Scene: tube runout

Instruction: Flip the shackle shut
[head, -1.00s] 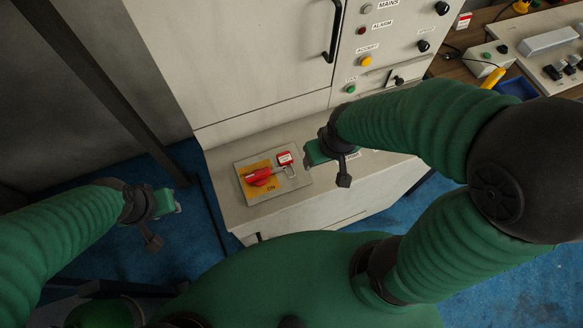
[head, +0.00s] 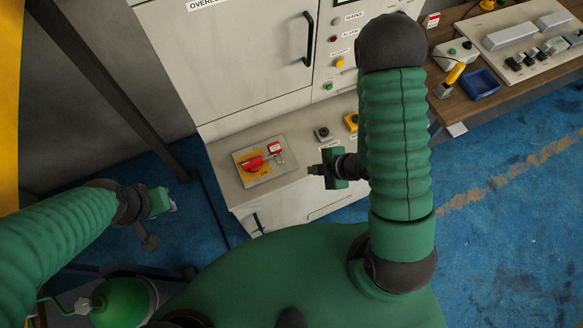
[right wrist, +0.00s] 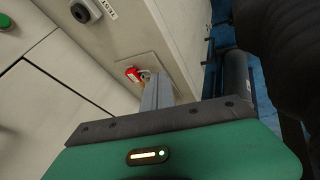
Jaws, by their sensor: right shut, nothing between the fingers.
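A red padlock (head: 274,147) with a white label sits on a grey plate (head: 248,181) on the cabinet's ledge. Its thin metal shackle (head: 281,160) shows at its lower right; I cannot tell whether it is fully closed. A red switch handle (head: 252,163) on a yellow patch is beside it. My right gripper (head: 313,170) is shut and empty, to the right of the plate and apart from the padlock. In the right wrist view, the red padlock (right wrist: 133,73) shows beyond my fingers, which hide part of the plate. My left gripper (head: 172,207) hangs far left; its jaws are unclear.
The cabinet door handle (head: 308,40) is above. A workbench with a blue tray (head: 481,83) is at the right.

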